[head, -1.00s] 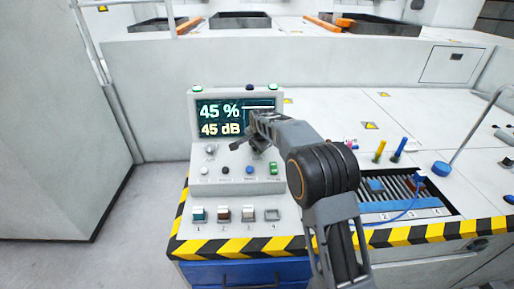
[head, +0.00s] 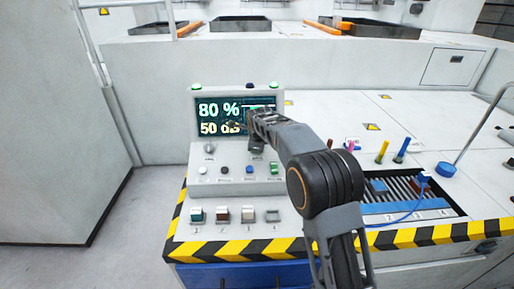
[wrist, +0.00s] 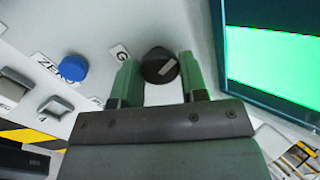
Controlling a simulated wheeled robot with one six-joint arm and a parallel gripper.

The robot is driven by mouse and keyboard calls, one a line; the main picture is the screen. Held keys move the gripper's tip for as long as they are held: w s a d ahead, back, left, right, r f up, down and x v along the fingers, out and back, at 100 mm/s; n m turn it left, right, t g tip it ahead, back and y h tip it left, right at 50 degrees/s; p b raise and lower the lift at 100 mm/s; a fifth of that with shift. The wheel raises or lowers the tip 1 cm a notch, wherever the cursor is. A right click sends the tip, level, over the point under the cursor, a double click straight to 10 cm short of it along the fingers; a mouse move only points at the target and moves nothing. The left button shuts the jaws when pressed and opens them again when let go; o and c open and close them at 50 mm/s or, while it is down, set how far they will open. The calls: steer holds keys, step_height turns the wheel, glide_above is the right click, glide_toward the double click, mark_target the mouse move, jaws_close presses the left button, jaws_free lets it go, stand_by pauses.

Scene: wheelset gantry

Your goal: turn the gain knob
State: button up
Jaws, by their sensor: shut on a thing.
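In the head view my gripper (head: 255,135) is at the console (head: 228,188), in front of the lower right of the screen, and hides the knob. The console screen (head: 222,112) reads 80 % and 50 dB, the second line partly covered. Its green part (wrist: 275,60) fills the right of the wrist view.
Another knob (head: 209,148) is left of my gripper. A blue ZERO button (wrist: 74,68) and square buttons (wrist: 53,106) are near my fingers. Below are several coloured switches and a yellow-black striped edge (head: 230,247). A slotted rack (head: 405,195) with a blue cable is at right.

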steer(key=shift+m, duration=0.7)
steer(key=shift+r, duration=0.1)
steer(key=o, duration=0.9)
steer(key=v, duration=1.3)
steer(key=shift+s+r, duration=0.25)
steer(key=shift+a, duration=0.1)
